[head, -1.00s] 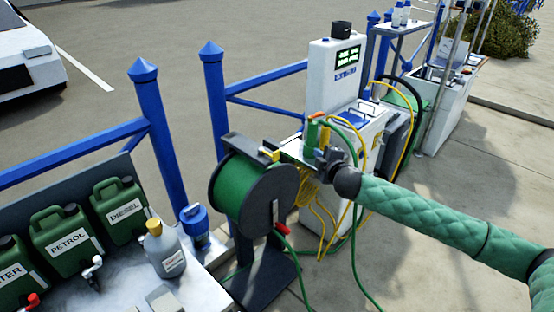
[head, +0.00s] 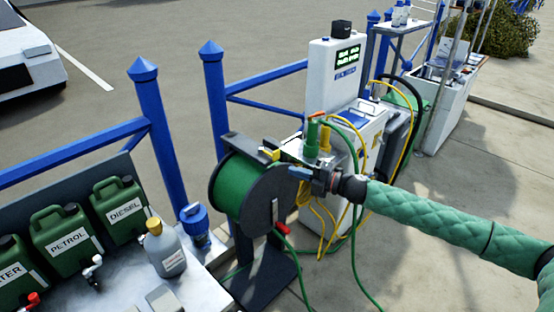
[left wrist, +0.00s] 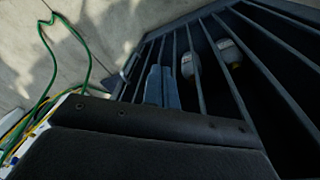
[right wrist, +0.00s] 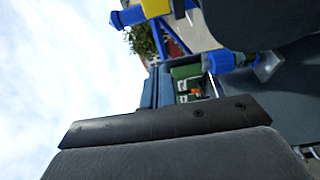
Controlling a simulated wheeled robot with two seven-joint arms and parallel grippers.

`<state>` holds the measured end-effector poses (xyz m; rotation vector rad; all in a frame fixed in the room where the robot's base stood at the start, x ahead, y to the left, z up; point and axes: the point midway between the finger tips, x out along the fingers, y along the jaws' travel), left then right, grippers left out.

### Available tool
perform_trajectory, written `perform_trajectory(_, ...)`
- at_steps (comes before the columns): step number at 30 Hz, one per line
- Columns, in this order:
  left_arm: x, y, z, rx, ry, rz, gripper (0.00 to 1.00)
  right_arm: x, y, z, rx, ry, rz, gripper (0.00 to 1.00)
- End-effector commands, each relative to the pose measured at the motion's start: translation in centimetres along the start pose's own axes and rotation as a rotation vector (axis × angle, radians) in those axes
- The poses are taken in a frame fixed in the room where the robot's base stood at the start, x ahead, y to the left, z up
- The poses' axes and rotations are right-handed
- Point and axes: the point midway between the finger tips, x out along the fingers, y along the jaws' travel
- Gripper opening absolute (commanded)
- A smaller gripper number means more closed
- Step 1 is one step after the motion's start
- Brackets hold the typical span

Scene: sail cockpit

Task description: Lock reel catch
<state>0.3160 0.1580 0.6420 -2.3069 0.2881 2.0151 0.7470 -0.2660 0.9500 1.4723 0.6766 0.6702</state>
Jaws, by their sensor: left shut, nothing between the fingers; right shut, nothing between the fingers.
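The hose reel has black side discs (head: 262,208) and green hose (head: 236,182) wound between them. A yellow catch piece (head: 270,154) sits at its top edge. My right gripper (head: 298,172) is shut and empty, just right of the reel's upper rim and a little below and right of the yellow piece; I cannot tell whether it touches the reel. In the right wrist view its fingers (right wrist: 155,88) are together, and a yellow piece (right wrist: 155,8) with a blue part shows at the top. My left gripper (left wrist: 160,86) shows only in the left wrist view, shut, over a dark slatted rack.
Green and yellow upright connectors (head: 312,138) stand close behind my right gripper. Loose green and yellow hoses hang beside a white dispenser (head: 336,75). Blue posts (head: 213,110) stand behind the reel. Green jerrycans (head: 125,210) and a grey bottle (head: 165,250) are on the left bench.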

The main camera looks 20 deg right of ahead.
Motion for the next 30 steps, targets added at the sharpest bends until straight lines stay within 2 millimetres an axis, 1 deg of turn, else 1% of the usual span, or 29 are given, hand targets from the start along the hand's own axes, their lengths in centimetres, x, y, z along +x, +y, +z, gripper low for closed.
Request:
perform_trajectory(11, 0.0, 0.0, 0.0, 0.000, 0.000, 0.000, 0.00, 0.1, 0.0, 0.0, -0.009, 0.000, 0.000, 0.00)
perform_trajectory(16, 0.9, -0.1, -0.1, 0.000, 0.000, -0.001, 0.00, 0.7, 0.2, 0.0, -0.009, 0.000, 0.001, 0.00)
perform_trajectory(20, 2.9, -0.2, 0.0, 0.001, -0.006, -0.004, 0.00, 1.9, 0.3, 0.0, -0.009, 0.000, 0.002, 0.00)
perform_trajectory(30, 8.8, -0.9, 0.6, 0.001, -0.011, -0.012, 0.00, 5.7, 0.3, 0.0, -0.008, 0.000, 0.002, 0.00)
